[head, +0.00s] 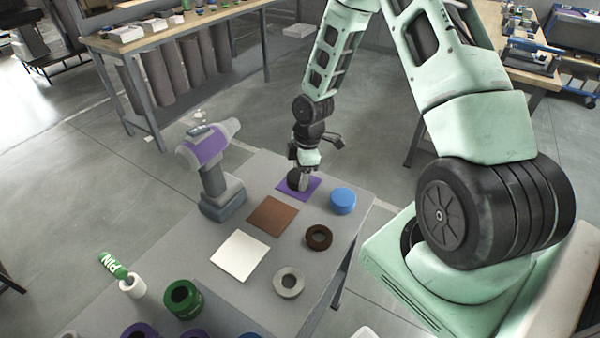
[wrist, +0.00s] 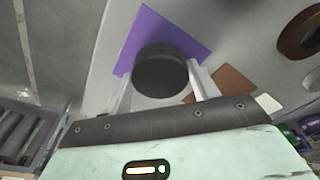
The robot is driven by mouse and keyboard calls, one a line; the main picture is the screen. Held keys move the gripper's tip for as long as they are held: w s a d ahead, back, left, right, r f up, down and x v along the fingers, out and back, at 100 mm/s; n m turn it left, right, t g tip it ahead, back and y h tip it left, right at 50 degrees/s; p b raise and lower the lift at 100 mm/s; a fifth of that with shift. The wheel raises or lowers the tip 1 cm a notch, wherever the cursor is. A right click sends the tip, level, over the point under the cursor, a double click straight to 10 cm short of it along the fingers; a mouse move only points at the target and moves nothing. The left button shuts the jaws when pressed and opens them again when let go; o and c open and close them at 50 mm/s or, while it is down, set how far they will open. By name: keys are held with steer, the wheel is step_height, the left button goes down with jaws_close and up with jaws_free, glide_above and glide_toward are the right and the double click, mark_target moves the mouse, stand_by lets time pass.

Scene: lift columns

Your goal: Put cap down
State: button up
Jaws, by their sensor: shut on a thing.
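A round black cap (wrist: 160,72) is held between the two fingers of my gripper (wrist: 160,90), with its flat top facing the wrist camera. In the head view the dark cap (head: 296,182) is at the purple square (head: 312,188) on the grey table, under my gripper (head: 303,172). The purple square also shows in the wrist view (wrist: 195,35), partly covered by the cap. I cannot tell whether the cap touches the square.
On the table (head: 205,285) are a brown square (head: 272,216), a white square (head: 240,256), a blue cap (head: 342,200), a brown ring (head: 318,237), a grey ring (head: 288,282), a purple-grey drill (head: 212,170) and green cylinder (head: 184,300). Bare table lies between them.

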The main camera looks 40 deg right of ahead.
steer(key=shift+f, duration=0.2)
steer(key=o, duration=1.1)
steer(key=shift+r, duration=0.1)
step_height(320, 180, up, 11)
steer(key=d, duration=0.2)
steer(key=s+a+r, duration=0.3)
steer(key=a+r, duration=0.2)
steer(key=a, duration=0.5)
steer(key=s+a+r+m, duration=0.1)
steer(key=s+a+r, duration=0.1)
steer(key=s+a, duration=0.3)
steer(key=s+a+r+m, duration=0.2)
steer(key=s+a, duration=0.4)
steer(key=s, duration=0.3)
steer(key=s+a+r+m+h, duration=0.1)
steer(key=s+a+r+m, duration=0.1)
steer(key=s+a+r, duration=0.2)
steer(key=shift+s+a+g, duration=0.2)
steer(key=shift+s+a, duration=0.25)
steer(key=shift+s, duration=0.35)
steer(key=shift+s+a+g, duration=0.2)
steer(key=shift+s+a, duration=0.2)
steer(key=shift+s, duration=0.4)
